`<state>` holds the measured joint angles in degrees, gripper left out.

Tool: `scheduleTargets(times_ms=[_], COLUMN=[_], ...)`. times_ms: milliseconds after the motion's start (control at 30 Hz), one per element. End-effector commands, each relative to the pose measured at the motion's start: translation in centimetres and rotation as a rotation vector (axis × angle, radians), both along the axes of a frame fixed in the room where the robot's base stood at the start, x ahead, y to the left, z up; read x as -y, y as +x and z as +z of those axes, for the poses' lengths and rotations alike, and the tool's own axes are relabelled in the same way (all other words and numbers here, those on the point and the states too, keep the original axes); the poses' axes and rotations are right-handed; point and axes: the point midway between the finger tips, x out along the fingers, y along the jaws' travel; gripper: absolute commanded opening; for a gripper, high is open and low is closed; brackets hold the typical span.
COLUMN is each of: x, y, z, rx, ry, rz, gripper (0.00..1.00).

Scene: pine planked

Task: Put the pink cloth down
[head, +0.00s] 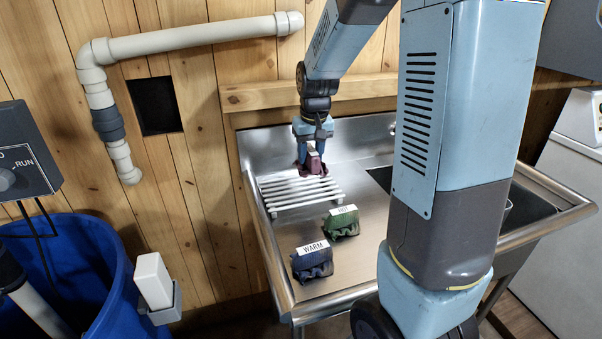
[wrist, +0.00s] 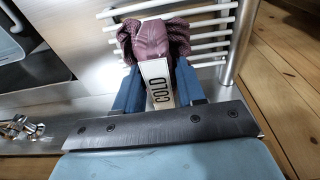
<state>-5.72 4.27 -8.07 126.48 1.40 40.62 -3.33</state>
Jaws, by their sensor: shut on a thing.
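The pink cloth (head: 312,164) is a bunched, dark pinkish-maroon cloth with a white label. In the wrist view the cloth (wrist: 152,38) shows textured folds on both sides, and its label reads COLD. My gripper (head: 313,150) points down over the far end of the white slatted rack (head: 292,197) and is shut on the cloth. In the wrist view the blue fingers of my gripper (wrist: 158,84) flank the label. The cloth is at or just above the slats; I cannot tell whether it touches them.
A green cloth (head: 343,224) and a navy cloth (head: 312,264) labelled WARM lie on the steel counter (head: 365,255) in front of the rack. A sink basin (head: 525,208) is at right. A wooden ledge (head: 260,97) runs behind. A blue bin (head: 100,262) stands at left.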

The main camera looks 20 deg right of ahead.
Motion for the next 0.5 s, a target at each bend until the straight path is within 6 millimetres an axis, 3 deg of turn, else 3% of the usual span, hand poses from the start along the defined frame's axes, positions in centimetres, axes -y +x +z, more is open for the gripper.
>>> scheduleTargets(times_ms=[233, 500], x=[-1.3, -1.8], y=[2.4, 3.4], z=[-3.6, -4.7], rx=[-0.005, -0.002], ry=[0.0, 0.0], rz=[0.002, 0.001], gripper=[0.04, 0.04])
